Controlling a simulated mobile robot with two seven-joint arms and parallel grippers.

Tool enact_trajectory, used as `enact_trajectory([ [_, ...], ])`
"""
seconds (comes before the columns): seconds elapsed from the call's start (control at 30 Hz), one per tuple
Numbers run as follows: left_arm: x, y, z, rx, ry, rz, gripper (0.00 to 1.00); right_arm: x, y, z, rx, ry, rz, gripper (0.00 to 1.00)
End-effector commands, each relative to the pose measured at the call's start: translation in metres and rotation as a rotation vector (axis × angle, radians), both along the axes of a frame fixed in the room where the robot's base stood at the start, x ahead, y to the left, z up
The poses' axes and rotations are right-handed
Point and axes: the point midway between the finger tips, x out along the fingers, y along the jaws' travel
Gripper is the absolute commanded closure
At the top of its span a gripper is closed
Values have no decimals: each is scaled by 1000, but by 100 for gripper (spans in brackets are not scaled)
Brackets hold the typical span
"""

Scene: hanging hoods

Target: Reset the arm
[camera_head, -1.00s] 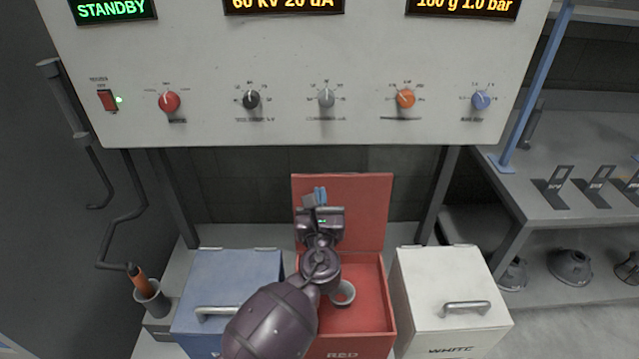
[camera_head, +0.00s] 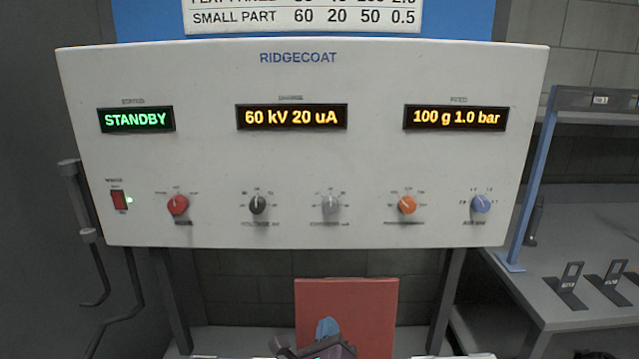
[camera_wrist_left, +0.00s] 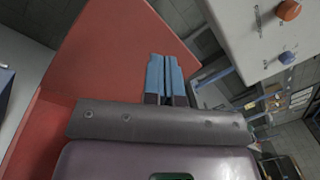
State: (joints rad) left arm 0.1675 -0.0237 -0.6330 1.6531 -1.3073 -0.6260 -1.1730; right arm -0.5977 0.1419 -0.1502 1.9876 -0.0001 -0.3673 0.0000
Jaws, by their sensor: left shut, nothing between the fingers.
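My left gripper (camera_head: 326,328) shows at the bottom edge of the head view, in front of the raised red lid (camera_head: 365,300). Its blue fingertips are together and hold nothing. In the left wrist view the two blue fingers (camera_wrist_left: 165,75) lie side by side, with the red lid (camera_wrist_left: 120,50) behind and to the left of them. The rest of my left arm is below the head view. My right gripper is in neither view.
A white control panel (camera_head: 300,150) with knobs and lit displays spans the middle. It reads STANDBY, 60 kV 20 uA and 100 g 1.0 bar. A grey shelf (camera_head: 590,318) with several dark brackets stands at the right. Dark pipes run down the left wall.

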Motion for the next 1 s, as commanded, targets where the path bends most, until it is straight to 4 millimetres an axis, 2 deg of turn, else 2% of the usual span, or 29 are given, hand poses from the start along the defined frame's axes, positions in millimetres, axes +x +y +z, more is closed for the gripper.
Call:
enact_trajectory([
  [0.17, 4, 17, -5, -544, 141, -66, 100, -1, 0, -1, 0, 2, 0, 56],
  [0.33, -6, 53, -29, -1096, 296, -57, 100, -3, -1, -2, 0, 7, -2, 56],
  [0.47, -23, 90, -52, -1503, 389, -5, 100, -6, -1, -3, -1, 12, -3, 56],
  [0.6, -53, 138, -81, -1912, 445, 90, 100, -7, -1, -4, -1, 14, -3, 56],
  [0.73, -92, 190, -109, -2215, 443, 207, 100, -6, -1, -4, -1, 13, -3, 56],
  [0.83, -127, 226, -130, -2332, 419, 303, 100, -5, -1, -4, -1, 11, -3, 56],
  [1.0, -187, 276, -164, -2352, 373, 470, 100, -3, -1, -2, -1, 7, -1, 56],
])
